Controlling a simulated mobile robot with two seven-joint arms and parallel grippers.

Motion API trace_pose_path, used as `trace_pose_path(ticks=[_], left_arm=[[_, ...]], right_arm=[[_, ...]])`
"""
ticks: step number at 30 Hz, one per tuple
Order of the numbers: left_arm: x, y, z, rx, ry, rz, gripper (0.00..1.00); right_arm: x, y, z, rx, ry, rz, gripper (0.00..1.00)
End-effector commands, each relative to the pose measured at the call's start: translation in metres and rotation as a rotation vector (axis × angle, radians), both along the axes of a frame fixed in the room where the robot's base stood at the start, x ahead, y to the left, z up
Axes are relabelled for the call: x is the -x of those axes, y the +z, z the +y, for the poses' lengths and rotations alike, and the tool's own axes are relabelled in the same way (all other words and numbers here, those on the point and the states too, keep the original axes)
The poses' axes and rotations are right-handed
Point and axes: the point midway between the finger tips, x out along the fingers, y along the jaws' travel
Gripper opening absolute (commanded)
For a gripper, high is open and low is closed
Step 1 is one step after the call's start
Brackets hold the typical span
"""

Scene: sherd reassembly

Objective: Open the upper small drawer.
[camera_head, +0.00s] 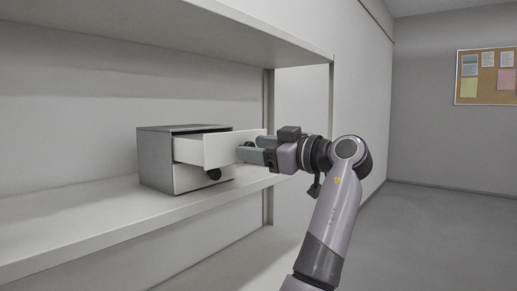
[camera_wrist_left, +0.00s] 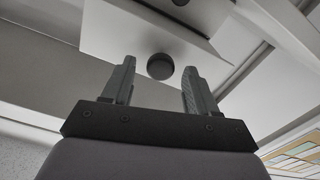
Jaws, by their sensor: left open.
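A small grey cabinet (camera_head: 155,160) with two white drawers stands on the shelf. The upper small drawer (camera_head: 222,149) is pulled well out of the cabinet. The lower drawer (camera_head: 190,178) looks shut, with a dark round knob (camera_head: 214,174). My left gripper (camera_head: 250,153) is at the upper drawer's front. In the left wrist view my left gripper (camera_wrist_left: 158,75) is open, its fingers apart. The upper drawer's dark round knob (camera_wrist_left: 160,66) shows between the fingertips, with a gap on both sides. My right gripper is in neither view.
The cabinet rests on a white shelf board (camera_head: 100,215), with bare room to its left. Another shelf board (camera_head: 200,25) hangs above it. A shelf upright (camera_head: 268,100) stands behind the gripper. A notice board (camera_head: 487,76) hangs on the far wall.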

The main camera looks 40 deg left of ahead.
Motion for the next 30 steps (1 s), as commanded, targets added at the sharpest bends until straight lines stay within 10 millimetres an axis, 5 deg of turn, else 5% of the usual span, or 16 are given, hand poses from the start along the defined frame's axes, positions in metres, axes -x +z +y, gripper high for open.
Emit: trace_pose_path(ticks=[15, 30], left_arm=[[-0.008, 0.001, -0.066, -0.001, -0.002, 0.0, 0.58], [-0.008, 0.0, -0.071, 0.0, -0.001, 0.0, 0.58]], right_arm=[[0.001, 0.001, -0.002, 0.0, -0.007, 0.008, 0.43], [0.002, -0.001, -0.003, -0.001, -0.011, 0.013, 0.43]])
